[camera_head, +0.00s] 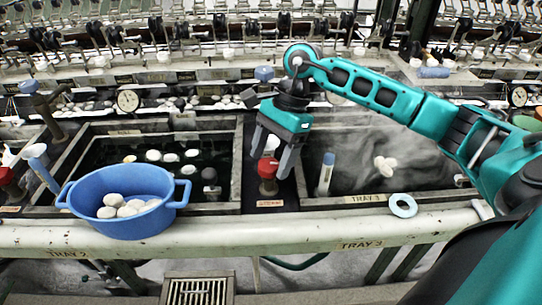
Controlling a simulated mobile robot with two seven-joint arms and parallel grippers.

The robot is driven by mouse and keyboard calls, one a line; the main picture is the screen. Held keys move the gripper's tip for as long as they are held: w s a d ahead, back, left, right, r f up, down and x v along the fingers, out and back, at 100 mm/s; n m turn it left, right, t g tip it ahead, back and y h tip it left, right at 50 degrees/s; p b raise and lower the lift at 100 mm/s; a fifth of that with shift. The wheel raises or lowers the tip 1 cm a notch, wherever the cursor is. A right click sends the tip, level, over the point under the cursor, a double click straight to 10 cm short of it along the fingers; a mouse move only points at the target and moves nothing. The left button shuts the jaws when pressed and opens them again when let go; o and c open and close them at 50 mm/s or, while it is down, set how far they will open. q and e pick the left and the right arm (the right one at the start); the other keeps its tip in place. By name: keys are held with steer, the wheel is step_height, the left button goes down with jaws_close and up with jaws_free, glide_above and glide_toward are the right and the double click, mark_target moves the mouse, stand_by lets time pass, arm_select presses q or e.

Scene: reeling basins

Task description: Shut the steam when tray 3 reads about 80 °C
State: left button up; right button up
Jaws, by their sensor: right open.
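Tray 3 (375,199) is the dark basin right of centre, labelled TRAY 3. Steam drifts over its water, and a few pale cocoons (385,165) float there. A white and blue thermometer (326,174) stands at its left side; its reading is too small to tell. A red-topped valve (267,169) stands on the divider left of tray 3, above a STEAM label (270,203). My right gripper (270,164) is open, pointing down, with its fingers on either side of the red knob in the picture. I cannot tell whether they touch it. My left gripper is out of view.
A blue tub (124,222) of cocoons stands on the front ledge at left. A light blue ring (403,205) lies near tray 3's front edge. Another red knob (6,176) is at far left. A dial gauge (128,101) sits behind the left basin. Reeling machinery lines the back.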

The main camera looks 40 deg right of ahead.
steer(key=shift+a+f, duration=0.15)
steer(key=shift+f, duration=0.15)
steer(key=shift+c, duration=0.4)
steer(key=c, duration=1)
